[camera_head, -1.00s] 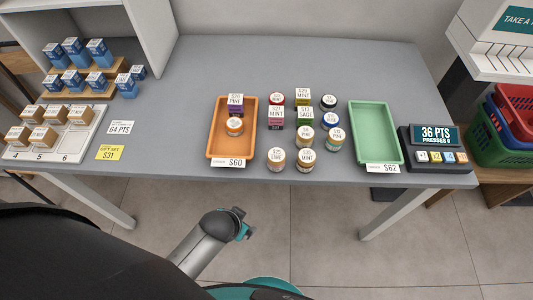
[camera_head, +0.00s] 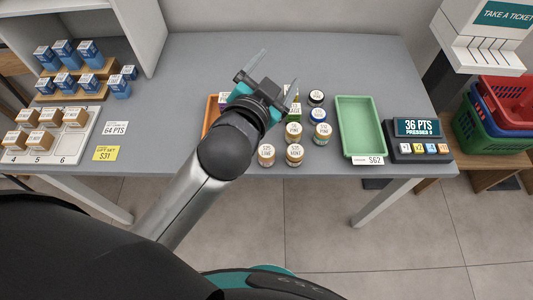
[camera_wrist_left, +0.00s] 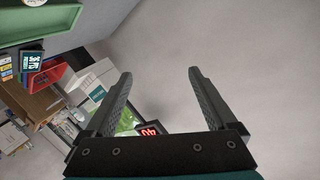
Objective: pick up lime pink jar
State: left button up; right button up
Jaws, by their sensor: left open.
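A small round jar (camera_head: 266,155) with a label on top that seems to read LIME stands at the front left of the jar group, near the counter's front edge. Its side colour is hard to tell. My left gripper (camera_head: 280,68) is above the counter, beyond this jar, over the orange tray and the back of the group. Its fingers are spread with nothing between them, as the left wrist view (camera_wrist_left: 159,76) also shows. My left arm hides much of the orange tray (camera_head: 209,112) and several items. My right gripper is out of view.
A jar labelled MINT (camera_head: 294,155) stands close to the right of the LIME jar. More jars (camera_head: 322,133) stand behind. A green tray (camera_head: 376,146) and a points display (camera_head: 418,128) are at the right. The back of the counter (camera_head: 350,60) is clear.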

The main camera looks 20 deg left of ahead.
pick_arm(q)
jog(key=d+r+m+t+h, duration=0.2)
jog(key=d+r+m+h, duration=1.2)
jog(key=m, duration=0.1)
jog(key=s+d+m+g+h, duration=0.65)
jog(key=m+g, duration=0.25)
jog(key=m, duration=0.2)
jog(key=m+g+y, duration=0.9)
jog(key=m+y, duration=0.4)
jog(key=y, duration=0.8)
send_over(267, 151)
notch_tip(267, 151, down, 25)
jog(key=f, duration=0.8)
jog(key=shift+w+d+f+b, duration=0.15)
jog(key=shift+d+f+b, duration=0.1)
jog(key=shift+f+b, duration=0.1)
jog(key=shift+a+f, duration=0.15)
jog(key=shift+f, duration=1.4)
jog(key=shift+a+f, duration=0.1)
jog(key=shift+f, duration=1.4)
